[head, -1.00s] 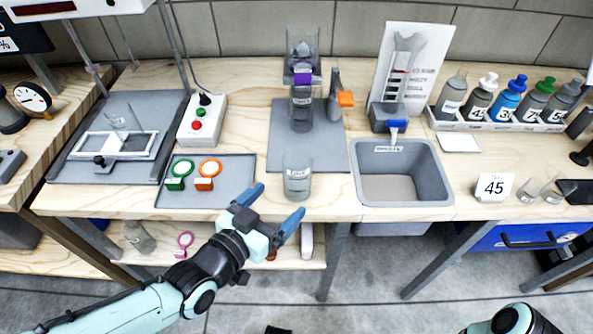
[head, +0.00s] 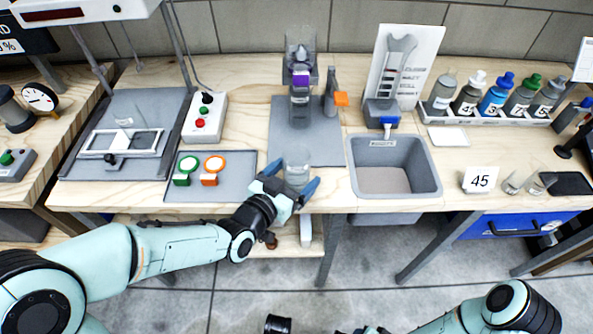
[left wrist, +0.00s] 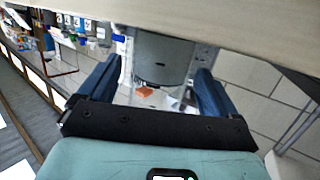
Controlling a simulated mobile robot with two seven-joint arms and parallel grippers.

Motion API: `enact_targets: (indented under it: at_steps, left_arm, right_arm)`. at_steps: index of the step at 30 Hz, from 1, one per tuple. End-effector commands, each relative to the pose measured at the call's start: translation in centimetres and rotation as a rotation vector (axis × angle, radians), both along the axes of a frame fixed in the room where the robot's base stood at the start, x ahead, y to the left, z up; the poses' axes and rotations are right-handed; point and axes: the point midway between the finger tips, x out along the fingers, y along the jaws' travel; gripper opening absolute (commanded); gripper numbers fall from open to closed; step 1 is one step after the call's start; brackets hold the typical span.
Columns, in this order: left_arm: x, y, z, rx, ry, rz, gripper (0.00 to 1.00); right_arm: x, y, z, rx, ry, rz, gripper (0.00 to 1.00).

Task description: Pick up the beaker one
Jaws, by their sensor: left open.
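The clear glass beaker (head: 297,168) stands upright near the front edge of the bench, at the front of the grey mat. My left gripper (head: 293,177) is open and points at the beaker from the front. Its two blue fingers are on either side of the beaker's lower part; whether they touch it I cannot tell. In the left wrist view the open fingers (left wrist: 155,88) show with see-through glass edges between them.
A filter stand with a bottle (head: 300,92) is behind the beaker. A grey tray (head: 243,180) with green and orange rings is to the left. The grey sink (head: 433,172) is to the right. Several bottles (head: 497,95) stand in a rack at the back right.

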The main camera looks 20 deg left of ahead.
Motion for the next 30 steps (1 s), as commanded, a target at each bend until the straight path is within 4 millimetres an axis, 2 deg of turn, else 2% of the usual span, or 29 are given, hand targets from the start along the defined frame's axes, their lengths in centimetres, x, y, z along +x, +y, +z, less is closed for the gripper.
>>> enact_targets:
  at_steps: [3,10,11,15,16,17,30]
  left_arm:
    - [0.96,-0.41,-0.24,0.001,0.0,-0.002,0.92]
    - [1.12,-0.44,-0.17,0.0,-0.001,-0.001,0.92]
    - [1.11,-0.44,-0.17,0.0,-0.001,-0.001,0.89]
    - [1.1,-0.43,-0.17,0.0,-0.001,-0.001,0.43]
    - [1.1,-0.43,-0.17,0.0,-0.001,-0.001,0.33]
    - [1.09,-0.43,-0.17,0.0,-0.001,-0.001,0.3]
    - [1.11,-0.43,0.29,0.0,-0.004,-0.001,0.3]
  right_arm:
    - [0.19,-0.11,-0.12,-0.002,-0.005,-0.003,0.48]
    - [0.24,-0.13,-0.09,-0.003,-0.007,-0.003,0.48]
    - [0.24,-0.13,-0.09,-0.003,-0.007,-0.003,0.48]
    - [0.24,-0.13,-0.09,-0.003,-0.007,-0.003,0.48]
    - [0.25,-0.13,-0.1,-0.003,-0.007,-0.003,0.48]
    - [0.25,-0.13,-0.1,-0.003,-0.007,-0.003,0.48]
    - [0.11,-0.05,0.03,-0.001,-0.004,-0.001,0.48]
